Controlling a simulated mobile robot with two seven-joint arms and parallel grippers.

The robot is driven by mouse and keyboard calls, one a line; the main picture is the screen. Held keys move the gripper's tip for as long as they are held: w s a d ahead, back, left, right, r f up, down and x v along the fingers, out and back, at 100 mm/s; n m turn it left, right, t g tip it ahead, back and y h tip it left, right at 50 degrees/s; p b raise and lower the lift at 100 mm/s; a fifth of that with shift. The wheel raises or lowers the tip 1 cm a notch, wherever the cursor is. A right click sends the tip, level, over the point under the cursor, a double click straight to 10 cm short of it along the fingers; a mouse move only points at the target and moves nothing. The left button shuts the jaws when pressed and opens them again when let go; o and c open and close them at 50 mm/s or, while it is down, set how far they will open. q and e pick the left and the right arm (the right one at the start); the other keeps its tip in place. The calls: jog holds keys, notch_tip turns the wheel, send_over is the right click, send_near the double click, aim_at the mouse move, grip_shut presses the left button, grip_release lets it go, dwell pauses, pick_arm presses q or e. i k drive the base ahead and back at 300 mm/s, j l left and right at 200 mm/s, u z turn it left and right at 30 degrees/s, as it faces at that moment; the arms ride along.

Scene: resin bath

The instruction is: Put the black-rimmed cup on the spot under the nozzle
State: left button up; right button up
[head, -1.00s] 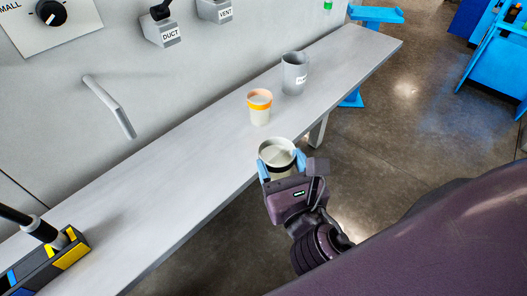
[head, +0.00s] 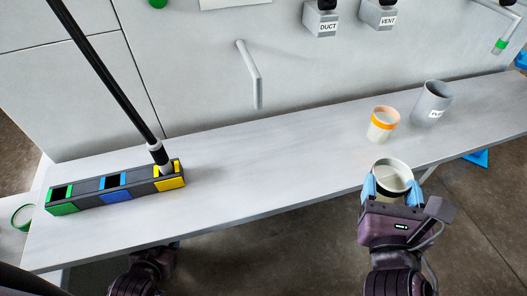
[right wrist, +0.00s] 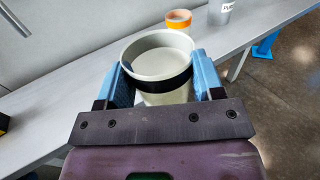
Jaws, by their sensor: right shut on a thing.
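My right gripper (head: 393,193) is shut on the black-rimmed cup (head: 392,176), a pale cup with a black band. In the head view it is at the bench's front edge, short of the orange-banded cup. In the right wrist view the cup (right wrist: 160,55) sits upright between the two blue fingers. A bent grey pipe nozzle (head: 251,75) comes out of the wall above the middle of the bench. Another pipe with a green tip (head: 502,43) is at the far right. No marked spot shows clearly under either. My left arm is low at the bottom left; its fingers are not clear.
An orange-banded cup (head: 383,124) and a grey mug (head: 432,104) stand on the bench (head: 270,150) at the right. A dark rack (head: 88,197) with green, blue and yellow slots is at the left, with a black pole (head: 110,75) in its yellow slot. The bench middle is clear.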

aim_at(258, 156)
jog(key=k+j+u, duration=0.15)
jog(key=j, duration=0.15)
jog(key=k+j+u, duration=0.15)
jog(key=j, duration=0.15)
jog(key=k+j+u, duration=0.15)
jog(key=j, duration=0.15)
jog(key=j+u, duration=0.15)
jog(key=j, duration=0.15)
